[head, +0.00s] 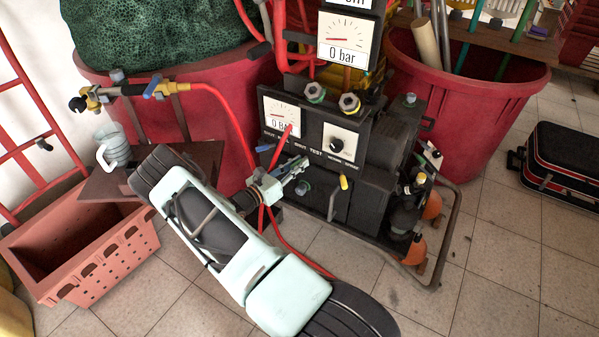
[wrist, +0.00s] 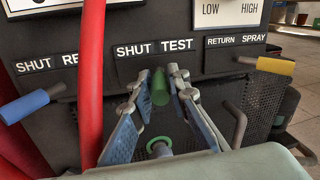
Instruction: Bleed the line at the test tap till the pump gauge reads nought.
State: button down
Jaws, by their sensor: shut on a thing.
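My gripper (head: 297,172) is at the front of the black pump unit. In the wrist view its fingers (wrist: 162,82) are shut on the green lever (wrist: 159,88), below the plate marked SHUT TEST (wrist: 155,49). The lever points out toward the camera; its exact turn is hard to tell. A green-ringed outlet (wrist: 158,149) sits below it. The pump gauge (head: 277,108) reads 0 BAR, partly crossed by a red hose. A larger gauge display (head: 347,42) above shows 0 bar, its needle to the left.
A yellow lever (wrist: 274,65) and a blue lever (wrist: 25,106) flank the green one. A red hose (wrist: 92,80) hangs close left of the fingers. At left, a brass fitting (head: 98,96) sits above a clear jug (head: 114,146). Free floor lies right of the pump.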

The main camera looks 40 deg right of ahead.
jog(key=shift+w+r+g, duration=0.1)
jog(key=shift+g, duration=0.2)
jog(key=c, duration=1.8)
grip_release()
jog(key=shift+c, duration=0.2)
jog(key=s+a, duration=0.1)
jog(key=a, duration=1.1)
jog(key=shift+s, duration=0.35)
